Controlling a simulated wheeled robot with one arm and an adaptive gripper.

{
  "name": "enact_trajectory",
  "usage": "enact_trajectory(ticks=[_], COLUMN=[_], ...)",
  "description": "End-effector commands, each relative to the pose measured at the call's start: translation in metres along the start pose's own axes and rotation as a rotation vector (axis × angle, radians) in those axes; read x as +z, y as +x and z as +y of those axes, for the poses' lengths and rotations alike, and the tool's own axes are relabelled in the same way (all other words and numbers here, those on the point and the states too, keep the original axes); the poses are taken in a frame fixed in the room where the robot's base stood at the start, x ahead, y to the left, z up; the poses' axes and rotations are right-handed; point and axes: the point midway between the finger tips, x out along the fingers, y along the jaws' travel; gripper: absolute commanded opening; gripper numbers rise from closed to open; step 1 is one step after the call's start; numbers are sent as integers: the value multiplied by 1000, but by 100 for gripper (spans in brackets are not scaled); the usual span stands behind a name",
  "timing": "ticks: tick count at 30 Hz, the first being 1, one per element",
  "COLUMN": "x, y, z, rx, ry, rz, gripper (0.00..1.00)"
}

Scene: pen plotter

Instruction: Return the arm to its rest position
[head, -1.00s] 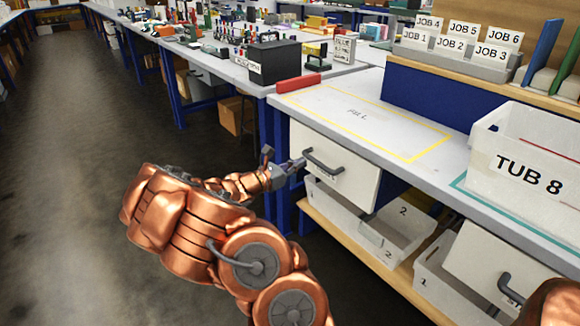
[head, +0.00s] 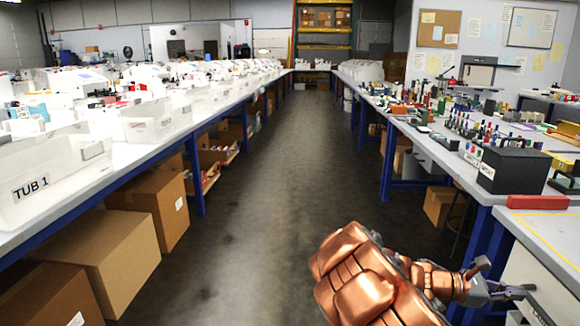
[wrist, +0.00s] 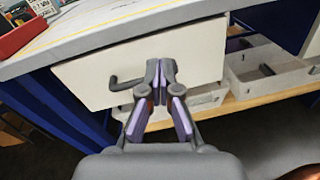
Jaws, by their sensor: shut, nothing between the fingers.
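My gripper (head: 497,284) is at the lower right of the head view, at the end of my copper arm, beside the bench on the right. In the wrist view my gripper (wrist: 161,72) is shut with its fingertips together and nothing between them. The white drawer front (wrist: 95,72) with its dark handle (wrist: 126,82) is straight ahead. The fingers overlap the right end of the handle in the picture; whether they touch it cannot be told. In the head view the drawer (head: 535,275) is cut off by the right edge.
An open aisle (head: 280,160) runs between two rows of benches. White tubs, among them TUB 1 (head: 55,180), line the left bench, with cardboard boxes (head: 110,255) below. A black box (head: 508,169) and a red bar (head: 537,202) sit on the right bench.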

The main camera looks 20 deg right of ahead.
Motion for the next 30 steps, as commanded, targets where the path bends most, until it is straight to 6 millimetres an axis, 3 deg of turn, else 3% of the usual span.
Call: enact_trajectory(ticks=[1, 3, 9, 20, 30], x=[30, 53, 104, 160, 199], y=[-7, -16, -44, -116, -210], z=[-5, -16, -54, -118, -174], rx=[-27, -71, -200, -442, -677], ry=[60, 142, 349, 636, 759], rz=[19, 49, 154, 411, 708], gripper=[0, 0, 0, 0, 0])
